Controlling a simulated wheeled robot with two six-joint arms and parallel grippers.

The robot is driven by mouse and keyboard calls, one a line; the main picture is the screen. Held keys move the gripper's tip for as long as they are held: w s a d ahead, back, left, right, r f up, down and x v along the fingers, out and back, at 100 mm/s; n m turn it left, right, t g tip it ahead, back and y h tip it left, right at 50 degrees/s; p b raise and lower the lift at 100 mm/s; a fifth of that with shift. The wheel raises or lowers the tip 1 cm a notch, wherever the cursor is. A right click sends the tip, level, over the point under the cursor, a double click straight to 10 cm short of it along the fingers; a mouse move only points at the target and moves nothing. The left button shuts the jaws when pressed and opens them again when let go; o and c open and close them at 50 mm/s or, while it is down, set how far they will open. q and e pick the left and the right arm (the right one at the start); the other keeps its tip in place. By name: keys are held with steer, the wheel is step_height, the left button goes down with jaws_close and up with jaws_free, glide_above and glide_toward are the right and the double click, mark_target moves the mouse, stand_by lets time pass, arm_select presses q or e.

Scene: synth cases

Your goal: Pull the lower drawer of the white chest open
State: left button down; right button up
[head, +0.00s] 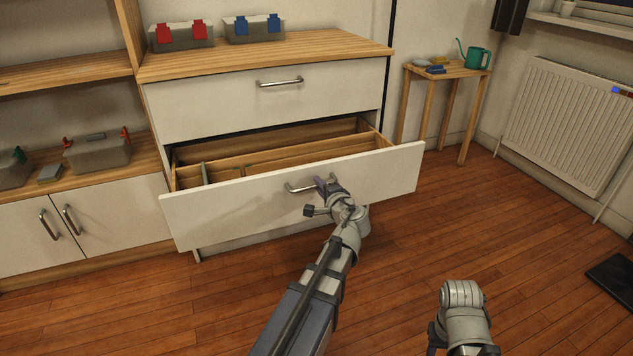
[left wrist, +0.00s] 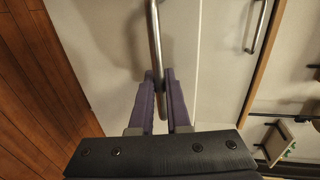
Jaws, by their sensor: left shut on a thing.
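The white chest (head: 190,108) with a wooden top stands ahead. Its lower drawer (head: 235,210) is pulled well out, and its wooden inside and dividers show; the upper drawer is shut. My left gripper (head: 322,186) is at the lower drawer's front, shut on the metal bar handle (head: 294,189). In the left wrist view the handle (left wrist: 154,40) runs between the two purple fingers. Part of my right arm shows at the bottom right of the head view; its gripper is not seen.
Toolboxes with red (head: 180,37) and blue (head: 253,28) latches stand on the chest. A low cabinet (head: 95,215) adjoins it at left. A small table (head: 446,70) with a green watering can (head: 479,58) stands right. The wooden floor in front is clear.

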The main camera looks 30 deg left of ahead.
arm_select(q)
steer(key=shift+s+d, duration=0.3)
steer(key=shift+d, duration=0.05)
steer(key=c, duration=0.9)
jaws_free()
steer(key=shift+p+v, duration=0.8)
steer(key=shift+v, duration=3.1)
